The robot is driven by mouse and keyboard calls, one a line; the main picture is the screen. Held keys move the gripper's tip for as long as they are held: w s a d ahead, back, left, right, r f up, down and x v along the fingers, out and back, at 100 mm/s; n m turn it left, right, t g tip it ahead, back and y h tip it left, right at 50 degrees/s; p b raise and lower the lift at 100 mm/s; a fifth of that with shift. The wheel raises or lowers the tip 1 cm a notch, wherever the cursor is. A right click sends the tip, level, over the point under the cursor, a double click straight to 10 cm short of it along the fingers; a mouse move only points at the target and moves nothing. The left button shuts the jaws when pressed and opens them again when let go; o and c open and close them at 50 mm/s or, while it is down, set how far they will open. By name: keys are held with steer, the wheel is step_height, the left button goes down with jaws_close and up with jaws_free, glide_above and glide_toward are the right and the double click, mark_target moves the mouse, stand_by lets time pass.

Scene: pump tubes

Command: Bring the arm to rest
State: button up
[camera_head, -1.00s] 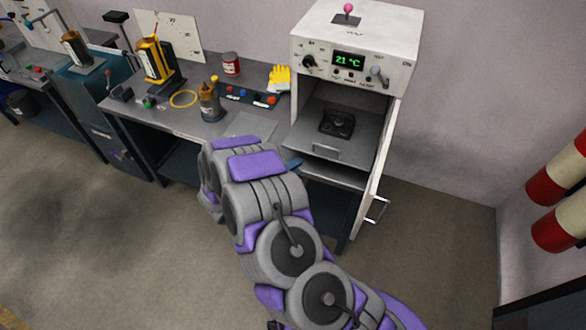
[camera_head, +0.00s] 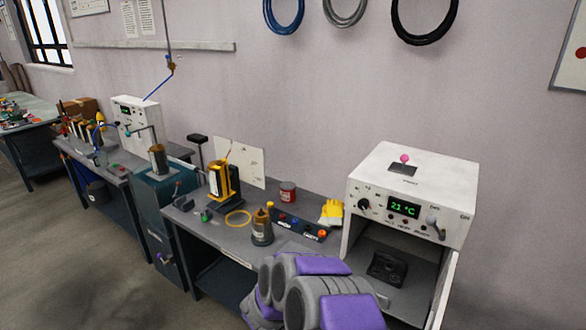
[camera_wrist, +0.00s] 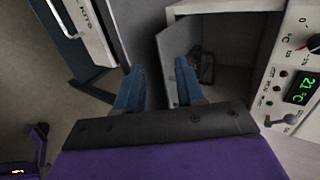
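My arm (camera_head: 315,290), purple and grey, shows at the bottom of the head view, in front of the white oven cabinet (camera_head: 412,181). The arm hides my gripper there. Past the fingers lie the oven's open compartment, with a dark object (camera_wrist: 207,68) inside, and a grey panel edge. The oven display reads 21 °C. In the head view the dark object (camera_head: 387,269) sits on the oven's shelf.
The workbench (camera_head: 232,241) left of the oven carries a yellow pump device (camera_head: 222,182), a brown bottle (camera_head: 262,229), a red can (camera_head: 288,191), yellow gloves (camera_head: 331,212) and a button strip (camera_head: 296,227). The oven door (camera_head: 444,291) stands open at right. Floor at left is clear.

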steer(key=a+r+n+y, duration=0.7)
steer(key=a+r+y, duration=0.1)
steer(key=a+r, duration=0.15)
steer(key=s+a+r+n+g+y, duration=0.1)
steer(key=s+r+n+g+y, duration=0.2)
steer(key=s+r+n, duration=0.65)
steer(key=s+d+n+g+h, duration=0.1)
steer(key=s+d+n+g, duration=0.1)
steer(key=s+d, duration=0.4)
steer(key=s+d+r+n+g+h, duration=0.1)
steer(key=s+d, duration=0.6)
steer(key=s, duration=1)
steer(key=s+d+r+n+g+h, duration=0.1)
steer(key=s+d+n+g, duration=0.4)
steer(key=s, duration=0.7)
steer(key=shift+d+g+h, duration=0.3)
steer(key=shift+d+h, duration=0.5)
steer(key=shift+d, duration=0.15)
steer(key=shift+r, duration=0.1)
